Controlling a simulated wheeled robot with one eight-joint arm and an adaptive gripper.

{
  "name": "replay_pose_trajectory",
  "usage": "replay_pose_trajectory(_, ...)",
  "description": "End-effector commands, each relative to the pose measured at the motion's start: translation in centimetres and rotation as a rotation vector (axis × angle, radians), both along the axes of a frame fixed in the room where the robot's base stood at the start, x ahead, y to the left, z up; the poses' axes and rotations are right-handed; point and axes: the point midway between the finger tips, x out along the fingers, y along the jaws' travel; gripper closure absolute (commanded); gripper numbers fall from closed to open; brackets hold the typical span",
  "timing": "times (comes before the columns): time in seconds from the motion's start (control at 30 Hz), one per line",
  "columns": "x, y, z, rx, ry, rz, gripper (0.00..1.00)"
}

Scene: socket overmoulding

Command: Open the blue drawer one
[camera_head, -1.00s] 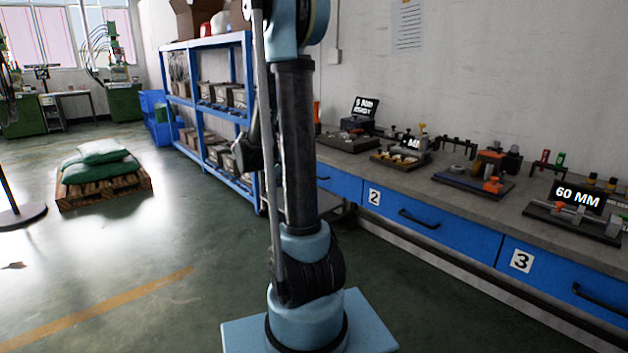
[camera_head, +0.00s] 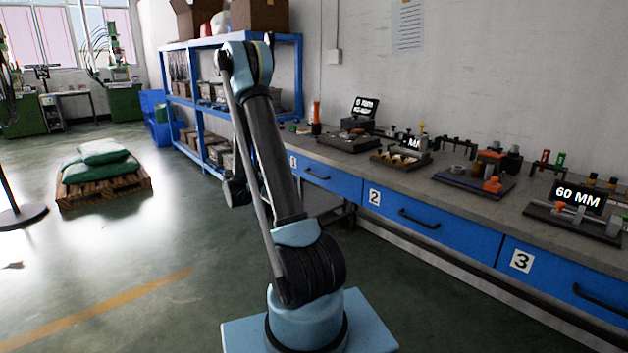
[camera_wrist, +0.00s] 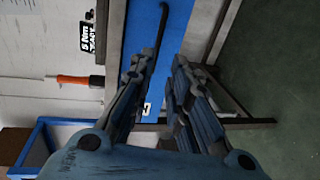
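Blue drawer one (camera_head: 340,184) sits under the workbench, left of drawer two, and looks closed. Its white label 1 (camera_head: 293,161) and dark bar handle (camera_head: 317,174) show to the right of my arm. In the wrist view, the blue drawer front (camera_wrist: 143,30) runs down the picture, with its dark handle (camera_wrist: 162,22) near the top. My gripper (camera_wrist: 160,62) is open and empty, with its two fingers apart. The handle lies beyond the fingertips, and no contact shows. In the head view my gripper is hidden behind my arm.
Drawer two (camera_head: 405,219) and drawer three (camera_head: 560,283) continue right along the bench. The benchtop (camera_head: 385,172) carries fixtures and small screens. A blue shelf rack (camera_head: 203,90) stands left of the bench. A pallet with green sacks (camera_head: 105,185) lies on the floor, with open floor around it.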

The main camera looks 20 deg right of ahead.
Motion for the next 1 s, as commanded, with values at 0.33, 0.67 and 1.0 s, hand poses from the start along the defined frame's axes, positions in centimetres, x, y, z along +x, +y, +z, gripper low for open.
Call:
replay_pose_trajectory(0.33,1.5,-4.4,-1.0,-0.001,0.000,-0.004,0.83)
replay_pose_trajectory(0.67,3.5,-9.8,-2.1,-0.001,0.000,-0.004,0.83)
replay_pose_trajectory(1.0,5.2,-14.5,-3.2,-0.001,0.000,-0.002,0.83)
